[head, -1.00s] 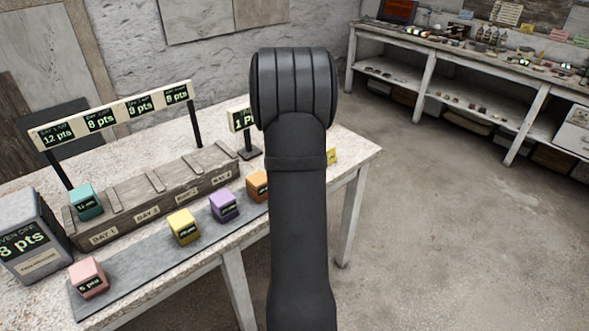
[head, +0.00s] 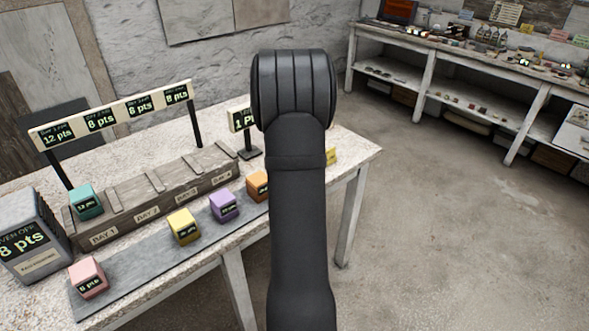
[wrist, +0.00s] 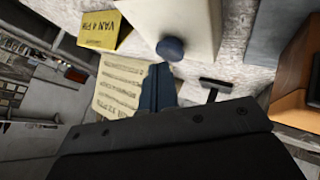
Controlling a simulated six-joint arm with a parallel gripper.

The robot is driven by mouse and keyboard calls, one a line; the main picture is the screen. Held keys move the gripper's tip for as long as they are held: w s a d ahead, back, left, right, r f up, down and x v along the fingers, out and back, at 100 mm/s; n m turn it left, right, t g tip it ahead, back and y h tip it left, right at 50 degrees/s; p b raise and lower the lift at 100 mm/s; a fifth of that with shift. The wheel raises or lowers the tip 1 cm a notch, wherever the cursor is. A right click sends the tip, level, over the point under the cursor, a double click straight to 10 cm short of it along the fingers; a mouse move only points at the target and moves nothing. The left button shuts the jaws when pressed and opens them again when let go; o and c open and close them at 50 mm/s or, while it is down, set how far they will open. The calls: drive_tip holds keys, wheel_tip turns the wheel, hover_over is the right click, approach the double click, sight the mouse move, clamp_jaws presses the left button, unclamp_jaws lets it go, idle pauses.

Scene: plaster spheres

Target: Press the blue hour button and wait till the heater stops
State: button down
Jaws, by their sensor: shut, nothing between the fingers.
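In the wrist view, a round dark blue button (wrist: 171,49) sticks out of a cream box (wrist: 200,22). My gripper (wrist: 159,68) is shut and empty, its fingertips just below the button in the picture; I cannot tell whether they touch it. In the head view my arm hides the gripper, the button and the cream box. A grey block (head: 25,240) at the left carries a lit display reading "VEN OFF, 8 pts", its first letter cut off. No part labelled as a heater can be made out.
A yellow "VAN 4 PM" block (wrist: 103,30) and a printed card (wrist: 120,88) are close to my gripper. On the table, a slotted wooden rack (head: 150,200) holds a teal cube (head: 86,203). Several coloured cubes stand on a grey strip (head: 130,276). A display sign stands behind.

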drive_tip(key=shift+f, duration=0.55)
idle(0.6)
drive_tip(key=shift+r, duration=0.95)
drive_tip(key=shift+r, duration=2.5)
drive_tip(key=shift+r, duration=1.9)
drive_tip(key=shift+f, duration=0.1)
